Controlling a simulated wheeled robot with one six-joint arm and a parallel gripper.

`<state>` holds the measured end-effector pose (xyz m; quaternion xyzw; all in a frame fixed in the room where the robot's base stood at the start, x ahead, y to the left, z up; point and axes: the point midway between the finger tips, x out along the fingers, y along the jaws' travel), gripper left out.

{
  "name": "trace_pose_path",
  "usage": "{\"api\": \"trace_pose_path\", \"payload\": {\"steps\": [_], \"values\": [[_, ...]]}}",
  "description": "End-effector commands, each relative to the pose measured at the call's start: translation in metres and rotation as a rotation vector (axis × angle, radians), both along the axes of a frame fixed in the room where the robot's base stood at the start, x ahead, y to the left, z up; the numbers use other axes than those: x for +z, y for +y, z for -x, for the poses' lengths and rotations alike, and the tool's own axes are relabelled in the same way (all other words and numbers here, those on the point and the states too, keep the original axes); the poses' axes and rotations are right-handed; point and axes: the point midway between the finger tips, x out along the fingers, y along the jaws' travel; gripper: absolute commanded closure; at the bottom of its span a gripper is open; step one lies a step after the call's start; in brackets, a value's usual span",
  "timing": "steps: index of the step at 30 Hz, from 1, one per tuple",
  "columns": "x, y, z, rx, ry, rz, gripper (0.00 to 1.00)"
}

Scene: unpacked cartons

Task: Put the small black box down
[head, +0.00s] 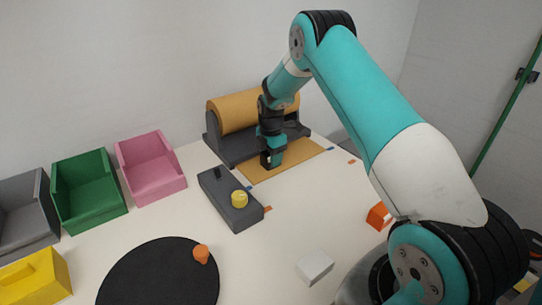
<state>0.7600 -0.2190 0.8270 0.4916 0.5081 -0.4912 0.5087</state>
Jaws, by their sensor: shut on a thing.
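My gripper (274,157) points down at the back of the table, in front of the paper roll stand. It is shut on the small black box (265,160), a dark shape at its fingertips that is partly hidden by the fingers. The box is over or at the left part of the flat tan sheet. I cannot tell whether it touches the sheet.
The roll stand (222,147) is close behind, with the tan sheet (298,153) before it. Pink (150,180) and green (88,203) bins stand left.

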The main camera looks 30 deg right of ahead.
Motion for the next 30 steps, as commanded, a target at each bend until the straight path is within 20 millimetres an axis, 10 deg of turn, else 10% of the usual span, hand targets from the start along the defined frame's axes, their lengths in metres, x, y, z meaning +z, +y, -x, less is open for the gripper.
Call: {"api": "trace_pose_path", "payload": {"steps": [5, 6, 9, 20, 30], "values": [[-0.004, 0.0, 0.0, 0.0, 0.0, 0.0, 0.75], [-0.003, 0.0, 0.0, 0.0, 0.0, 0.0, 0.44], [-0.003, 0.0, 0.0, 0.0, 0.0, 0.0, 0.27], [0.006, 0.0, 0.0, 0.0, -0.001, 0.0, 0.27], [0.076, 0.0, -0.001, 0.0, -0.005, 0.001, 0.27]]}}
